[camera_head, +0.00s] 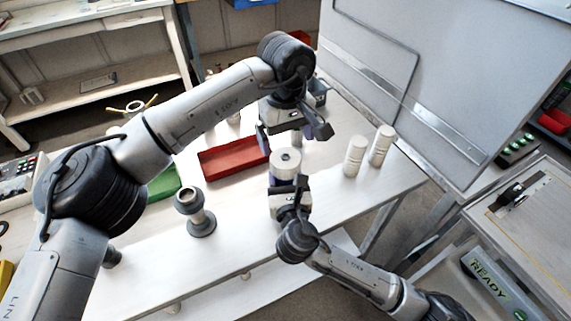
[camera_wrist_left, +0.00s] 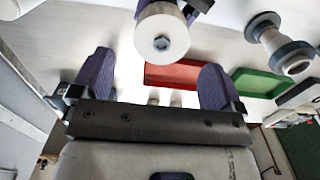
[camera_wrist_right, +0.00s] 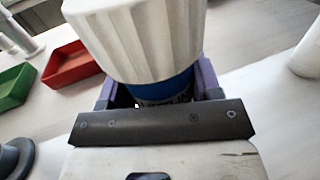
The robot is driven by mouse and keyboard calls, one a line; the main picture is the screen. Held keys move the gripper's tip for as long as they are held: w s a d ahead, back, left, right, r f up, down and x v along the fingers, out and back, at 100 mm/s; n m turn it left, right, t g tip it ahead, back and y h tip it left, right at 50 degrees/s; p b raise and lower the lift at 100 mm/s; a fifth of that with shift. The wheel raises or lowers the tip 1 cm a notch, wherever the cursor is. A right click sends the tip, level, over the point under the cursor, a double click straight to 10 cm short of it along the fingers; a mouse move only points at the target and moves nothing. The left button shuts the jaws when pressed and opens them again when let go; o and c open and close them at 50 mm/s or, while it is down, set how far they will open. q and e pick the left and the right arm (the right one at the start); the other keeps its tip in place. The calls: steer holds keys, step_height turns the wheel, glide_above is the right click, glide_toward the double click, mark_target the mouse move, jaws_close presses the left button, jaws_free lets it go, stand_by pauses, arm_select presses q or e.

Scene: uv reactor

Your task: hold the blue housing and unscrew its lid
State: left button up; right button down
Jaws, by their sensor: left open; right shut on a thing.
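The blue housing (camera_wrist_right: 165,90) shows in the right wrist view as a blue band under its wide white ribbed lid (camera_wrist_right: 135,38). My right gripper (camera_wrist_right: 155,92) is shut on the housing, below the lid. In the head view the lid (camera_head: 285,161) shows from above, over my right gripper (camera_head: 288,182), and the housing is mostly hidden. My left gripper (camera_head: 292,137) is open and empty, behind and above the lid. In the left wrist view the lid (camera_wrist_left: 162,38) lies beyond the open fingers of my left gripper (camera_wrist_left: 158,82), apart from them.
A red tray (camera_head: 232,158) and a green tray (camera_head: 164,185) lie on the white table. A grey flanged pipe piece (camera_head: 195,213) stands at the front left. Two white ribbed cylinders (camera_head: 355,156) (camera_head: 380,146) stand to the right. A grey panel (camera_head: 415,80) rises behind.

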mark_target(286, 157)
arm_select(q)
steer(key=m, duration=0.4)
steer(key=shift+r, duration=0.2)
steer(key=m, duration=0.4)
steer(key=shift+a, duration=0.15)
steer(key=shift+f+m, duration=0.15)
steer(key=shift+m, duration=0.15)
steer(key=shift+f, duration=3.85)
steer(key=shift+w, duration=0.1)
